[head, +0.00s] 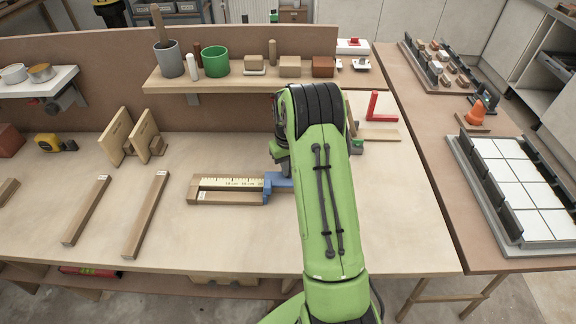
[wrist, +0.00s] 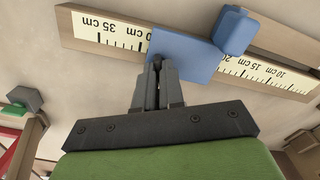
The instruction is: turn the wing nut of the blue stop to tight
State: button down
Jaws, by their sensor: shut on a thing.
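The blue stop (head: 277,182) sits on a wooden rail with a cm scale (head: 230,183) in the middle of the bench. In the wrist view its flat blue plate (wrist: 190,58) lies across the scale (wrist: 110,35), with a blue block (wrist: 235,32) at its far side. My gripper (wrist: 158,72) is at the plate's near edge, its fingers close together. They are shut on a small dark piece, the wing nut (wrist: 157,60), mostly hidden between the fingertips. How far it is turned cannot be told. In the head view my arm covers the stop's right part and the nut.
A shelf with a grey cup (head: 168,60), a green cup (head: 215,62) and blocks stands behind. Two wooden bars (head: 146,215) lie left. A red square (head: 378,106) lies behind right of my arm. White tiles (head: 510,180) stand on the right table. The bench front is clear.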

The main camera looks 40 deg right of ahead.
jog(key=shift+m, duration=2.2)
jog(key=shift+w, duration=0.1)
jog(key=c, duration=1.2)
grip_release()
jog(key=shift+c, duration=0.2)
jog(key=shift+r, duration=0.1)
notch_tip(320, 180, up, 16)
jog(key=p, duration=0.3)
jog(key=shift+f, duration=0.2)
